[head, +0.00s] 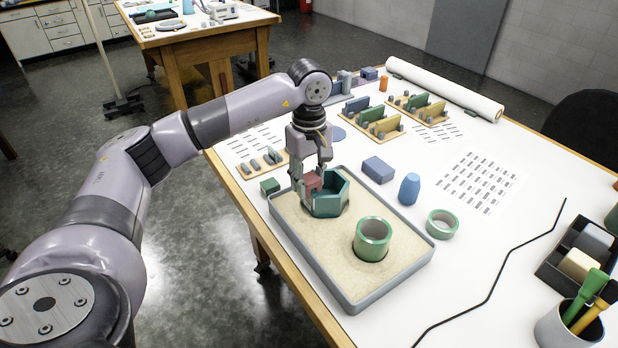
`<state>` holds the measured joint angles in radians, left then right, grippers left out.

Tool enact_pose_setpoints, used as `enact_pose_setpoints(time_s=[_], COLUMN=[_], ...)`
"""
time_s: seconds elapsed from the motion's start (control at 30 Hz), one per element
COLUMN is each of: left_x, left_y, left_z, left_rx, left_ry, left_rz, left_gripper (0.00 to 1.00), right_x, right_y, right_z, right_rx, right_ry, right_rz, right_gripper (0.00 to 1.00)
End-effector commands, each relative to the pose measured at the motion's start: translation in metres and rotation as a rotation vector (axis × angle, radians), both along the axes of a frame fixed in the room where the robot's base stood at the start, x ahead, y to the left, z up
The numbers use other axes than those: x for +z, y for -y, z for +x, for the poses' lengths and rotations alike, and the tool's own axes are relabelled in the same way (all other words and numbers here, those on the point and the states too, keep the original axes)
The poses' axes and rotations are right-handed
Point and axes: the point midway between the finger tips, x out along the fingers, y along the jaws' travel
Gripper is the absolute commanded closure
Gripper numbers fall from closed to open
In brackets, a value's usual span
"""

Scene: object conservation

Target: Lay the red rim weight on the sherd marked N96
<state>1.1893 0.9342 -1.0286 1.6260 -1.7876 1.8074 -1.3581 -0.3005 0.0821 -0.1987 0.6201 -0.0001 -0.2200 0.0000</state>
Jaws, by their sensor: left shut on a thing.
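My left gripper (309,183) points down over the left part of the sand tray (352,304). It is shut on a small red block, the red rim weight (314,181), at the near-left rim of a teal six-sided open vessel (333,203). I cannot tell whether the weight touches the vessel. The vessel stands in the sand, partly hidden by the gripper. A green round vessel (372,238) stands in the sand to its right. No N96 mark is legible, so I cannot tell which piece is that sherd. My right gripper is not in view.
A small green block (270,187) lies left of the tray. A blue block (378,170), a blue rounded piece (409,189) and a green ring (442,224) lie beyond it. Racks of coloured sherds (371,123) stand farther back. A black cable (490,293) crosses the table at right.

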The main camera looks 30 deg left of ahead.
Motion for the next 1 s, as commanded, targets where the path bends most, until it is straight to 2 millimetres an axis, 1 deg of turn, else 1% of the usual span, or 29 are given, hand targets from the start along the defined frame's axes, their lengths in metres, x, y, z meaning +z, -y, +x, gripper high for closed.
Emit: enact_pose_setpoints(time_s=[1.0], left_x=[-0.013], left_y=[0.000], left_z=[0.000], left_rx=[0.000], left_ry=[0.001], left_rz=[0.000], left_gripper=[0.96], right_x=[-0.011], right_y=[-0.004], right_z=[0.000], right_rx=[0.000], right_ry=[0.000], right_rz=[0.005], right_gripper=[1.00])
